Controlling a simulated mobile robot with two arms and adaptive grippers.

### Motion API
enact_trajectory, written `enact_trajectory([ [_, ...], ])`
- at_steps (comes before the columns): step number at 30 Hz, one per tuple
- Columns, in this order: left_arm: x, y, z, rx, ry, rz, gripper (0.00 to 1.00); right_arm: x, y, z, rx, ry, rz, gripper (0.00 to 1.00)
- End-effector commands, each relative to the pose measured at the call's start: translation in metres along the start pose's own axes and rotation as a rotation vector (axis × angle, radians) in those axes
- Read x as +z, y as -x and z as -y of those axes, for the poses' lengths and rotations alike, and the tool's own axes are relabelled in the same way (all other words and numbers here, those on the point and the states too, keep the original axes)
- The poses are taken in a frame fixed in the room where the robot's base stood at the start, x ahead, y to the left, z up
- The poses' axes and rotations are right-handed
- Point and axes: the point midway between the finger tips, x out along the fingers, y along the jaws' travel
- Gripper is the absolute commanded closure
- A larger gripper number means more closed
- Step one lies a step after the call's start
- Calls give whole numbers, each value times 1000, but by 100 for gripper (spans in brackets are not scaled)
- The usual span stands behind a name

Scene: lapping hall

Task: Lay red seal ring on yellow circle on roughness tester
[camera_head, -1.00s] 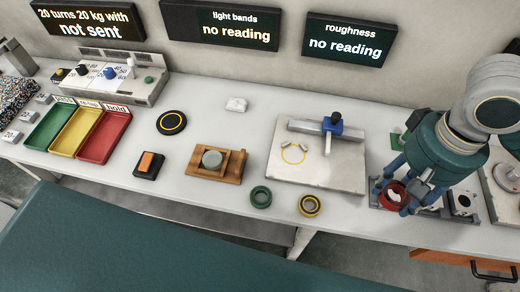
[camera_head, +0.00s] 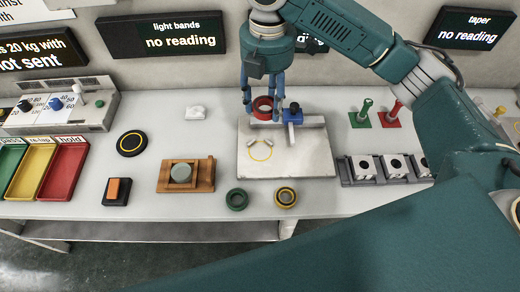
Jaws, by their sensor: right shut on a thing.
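My right gripper (camera_head: 264,108) is shut on the red seal ring (camera_head: 263,113) and holds it above the back part of the roughness tester (camera_head: 290,163). The tester is a pale flat plate with a blue probe head on a bar at its back. The yellow circle (camera_head: 260,151) is drawn on the left part of the plate, with two small grey blocks at its upper edge. The ring is behind the circle in the picture, apart from it. My left gripper is not in view.
A green ring (camera_head: 237,199) and a yellow-and-black ring (camera_head: 285,197) lie in front of the tester. The blue probe head (camera_head: 294,114) is close right of the held ring. A wooden fixture (camera_head: 203,181) is left.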

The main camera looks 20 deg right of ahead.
Motion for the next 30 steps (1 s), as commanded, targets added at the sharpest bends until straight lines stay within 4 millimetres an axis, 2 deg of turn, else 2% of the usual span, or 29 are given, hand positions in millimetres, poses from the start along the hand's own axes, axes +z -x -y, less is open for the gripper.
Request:
enact_trajectory([
  [3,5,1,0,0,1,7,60,-1,2,-11,-6,200,-3,80],
  [6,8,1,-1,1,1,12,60,-1,3,-16,-9,314,-3,80],
  [11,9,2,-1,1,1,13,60,-1,-6,-18,-14,390,-4,80],
  [14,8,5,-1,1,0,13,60,-1,-26,-17,-17,397,-5,80],
  [24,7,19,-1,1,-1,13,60,-1,-115,-15,-17,394,-4,80],
  [30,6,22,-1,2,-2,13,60,-1,-148,-16,-13,393,-4,80],
])
